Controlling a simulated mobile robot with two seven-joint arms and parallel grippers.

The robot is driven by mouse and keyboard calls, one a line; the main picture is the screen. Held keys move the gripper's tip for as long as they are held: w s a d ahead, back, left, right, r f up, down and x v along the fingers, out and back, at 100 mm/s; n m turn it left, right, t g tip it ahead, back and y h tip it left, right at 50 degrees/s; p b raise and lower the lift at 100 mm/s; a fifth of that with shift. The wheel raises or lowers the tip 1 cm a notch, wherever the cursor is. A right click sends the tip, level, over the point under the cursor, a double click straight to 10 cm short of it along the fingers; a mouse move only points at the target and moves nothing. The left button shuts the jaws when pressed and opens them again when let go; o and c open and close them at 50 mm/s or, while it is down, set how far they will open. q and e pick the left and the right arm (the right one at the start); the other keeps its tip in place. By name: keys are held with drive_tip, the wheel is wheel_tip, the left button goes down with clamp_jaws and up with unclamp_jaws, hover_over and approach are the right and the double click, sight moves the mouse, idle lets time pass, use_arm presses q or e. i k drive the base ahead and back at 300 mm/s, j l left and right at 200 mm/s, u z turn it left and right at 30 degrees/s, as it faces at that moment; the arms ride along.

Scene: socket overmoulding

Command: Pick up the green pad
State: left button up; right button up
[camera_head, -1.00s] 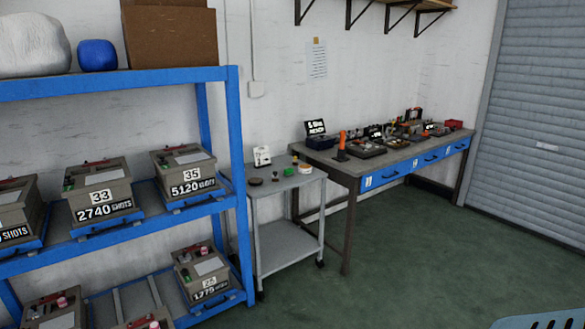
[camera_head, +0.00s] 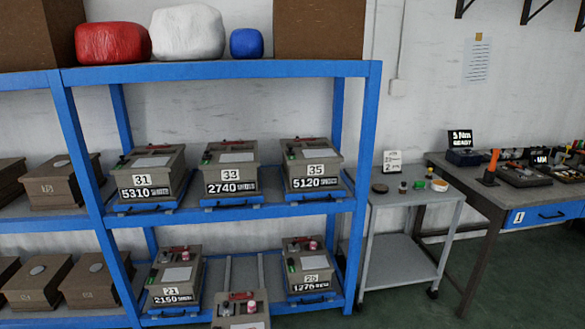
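Several small green items show, and I cannot tell which is the green pad. A flat green item (camera_head: 419,185) lies on the top of the grey cart (camera_head: 410,198), beside other small things. A smaller green item (camera_head: 429,173) is close to it on the right. Small green pieces also show on the lids of mould box 35 (camera_head: 290,153) and the lower right mould box (camera_head: 292,267). Neither of my grippers is in view.
The blue shelf rack (camera_head: 362,130) holds numbered mould boxes and fills the left and middle. The workbench (camera_head: 470,185) with tools stands at the right. A dark round item (camera_head: 380,188) is also on the cart. Green floor (camera_head: 530,280) is clear at lower right.

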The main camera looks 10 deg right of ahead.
sight(418, 185)
drive_tip(key=i+l, duration=0.2)
drive_tip(key=l, duration=0.15)
drive_tip(key=i+l+u, duration=0.1)
drive_tip(key=i+l, duration=0.35)
drive_tip(key=l, duration=0.3)
drive_tip(key=i+l+u, duration=0.1)
drive_tip(key=l, duration=0.25)
drive_tip(key=i+l, duration=0.3)
drive_tip(key=i+l+u, duration=0.1)
drive_tip(key=l, duration=0.4)
drive_tip(key=i+l, duration=0.25)
drive_tip(key=l, duration=0.15)
drive_tip(key=i+l, duration=0.15)
drive_tip(key=l, duration=0.3)
drive_tip(key=i+l+u, duration=0.1)
drive_tip(key=l, duration=0.35)
drive_tip(key=i+l, duration=0.15)
drive_tip(key=l, duration=0.25)
drive_tip(key=i+l, duration=0.15)
drive_tip(key=l, duration=0.3)
drive_tip(key=i+l+u, duration=0.1)
drive_tip(key=l, duration=0.35)
